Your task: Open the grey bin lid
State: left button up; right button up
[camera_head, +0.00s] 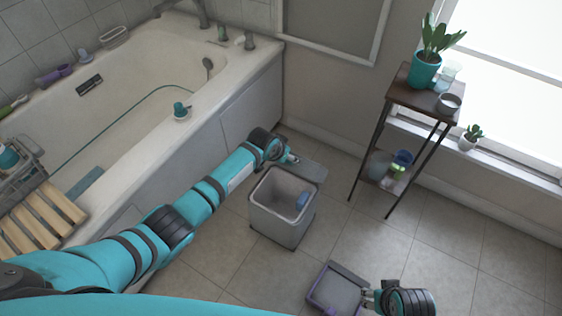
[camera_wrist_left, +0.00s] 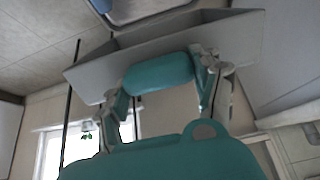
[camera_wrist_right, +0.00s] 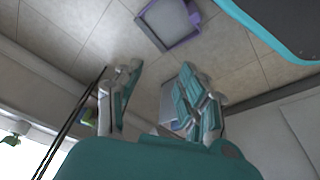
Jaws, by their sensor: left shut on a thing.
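The grey bin (camera_head: 280,222) stands on the floor beside the bathtub, with its top open and a blue item (camera_head: 303,200) inside. Its grey lid (camera_head: 308,170) is swung up and back at the bin's far side. The lid also shows as a grey panel in the left wrist view (camera_wrist_left: 243,32). My left gripper (camera_head: 292,158) is at the lid and shut on it; the fingers partly hide the contact. My right gripper (camera_head: 369,298) is open and empty, low at the front right; its spread fingers show in the right wrist view (camera_wrist_right: 157,90).
A purple-rimmed grey container (camera_head: 345,270) is on the floor close to my right gripper. The bathtub (camera_head: 232,88) lies left. Floor between bin and stand is clear.

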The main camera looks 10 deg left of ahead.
pick_arm(q)
jog(key=w, duration=0.1)
jog(key=w+d+r+b, duration=0.1)
jog(key=w, duration=0.1)
jog(key=shift+w+d+r, duration=0.1)
jog(key=shift+w+d+r+b, duration=0.2)
jog(key=shift+w+b, duration=0.2)
jog(key=shift+w, duration=0.2)
jog(key=shift+w+d+r+b, duration=0.2)
jog(key=shift+w+b, duration=0.15)
jog(key=shift+w, duration=0.2)
pick_arm(e)
notch_tip(320, 180, up, 8)
jog(key=shift+s+d+r, duration=0.2)
jog(key=shift+d+r, duration=0.05)
pick_arm(q)
jog(key=o, duration=1.7)
jog(key=shift+f, duration=0.1)
jog(key=shift+s, duration=0.15)
pick_arm(e)
jog(key=shift+f, duration=0.1)
